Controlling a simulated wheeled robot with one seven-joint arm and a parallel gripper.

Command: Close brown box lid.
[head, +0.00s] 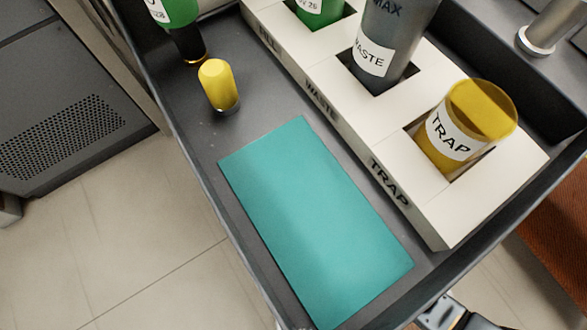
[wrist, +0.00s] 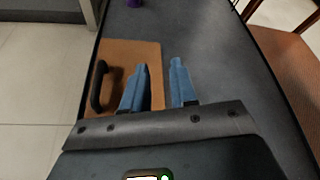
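A flat brown panel (wrist: 122,58) with a black arched handle (wrist: 97,86) on its left side lies on the dark grey surface in the wrist view. It looks like the brown box or its lid. Whether the lid is open or shut, I cannot tell. My gripper (wrist: 161,65) has two blue fingers with a clear gap between them and nothing held. The left finger overlaps the panel in the picture; the right finger is just past the panel's right edge. The box does not show in the head view.
A white rack (head: 285,62) holds a TRAP cup (head: 480,105), a WASTE bottle (head: 385,35) and a green container. A teal mat (head: 310,215) and a yellow-capped vial (head: 216,82) lie in the dark tray. Reddish-brown seating (wrist: 280,60) stands right of the dark surface.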

